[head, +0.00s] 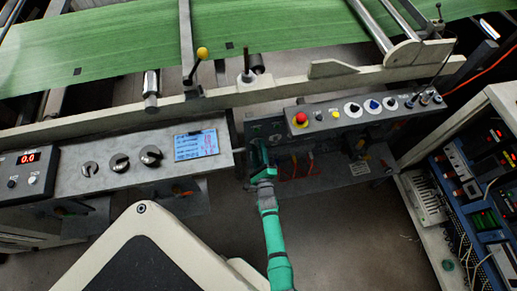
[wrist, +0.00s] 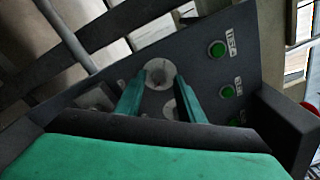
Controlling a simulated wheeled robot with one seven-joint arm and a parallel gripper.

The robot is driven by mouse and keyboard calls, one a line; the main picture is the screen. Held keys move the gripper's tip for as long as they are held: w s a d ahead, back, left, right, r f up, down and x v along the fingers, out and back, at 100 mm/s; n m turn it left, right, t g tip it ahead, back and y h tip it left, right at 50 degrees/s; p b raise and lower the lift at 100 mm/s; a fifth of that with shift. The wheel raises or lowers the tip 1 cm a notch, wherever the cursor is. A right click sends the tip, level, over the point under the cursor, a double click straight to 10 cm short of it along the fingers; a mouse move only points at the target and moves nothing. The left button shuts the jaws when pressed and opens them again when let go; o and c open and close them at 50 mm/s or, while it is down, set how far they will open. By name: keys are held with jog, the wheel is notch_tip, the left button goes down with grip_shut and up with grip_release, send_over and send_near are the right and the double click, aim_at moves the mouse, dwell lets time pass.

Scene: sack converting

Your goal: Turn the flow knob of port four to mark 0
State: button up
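My gripper (wrist: 161,80) has its two green fingers apart. In the wrist view they point at a dark panel (wrist: 200,75). A pale grey round knob or dial (wrist: 159,72) shows between the fingertips, and a second round one (wrist: 170,108) shows below it, partly hidden by my gripper. I cannot tell whether the fingertips touch either one, which is port four, or where any pointer stands. In the head view my gripper (head: 259,155) is in front of a small dark panel (head: 266,127), covering much of its front.
Green round buttons or lamps (wrist: 217,49) line the panel's right side. A raised dark edge (wrist: 285,115) stands at right. In the head view, a panel with a red button (head: 300,119) is to the right, and a panel with several black knobs (head: 119,162) is to the left.

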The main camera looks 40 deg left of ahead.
jog(key=shift+s, duration=0.1)
grip_shut()
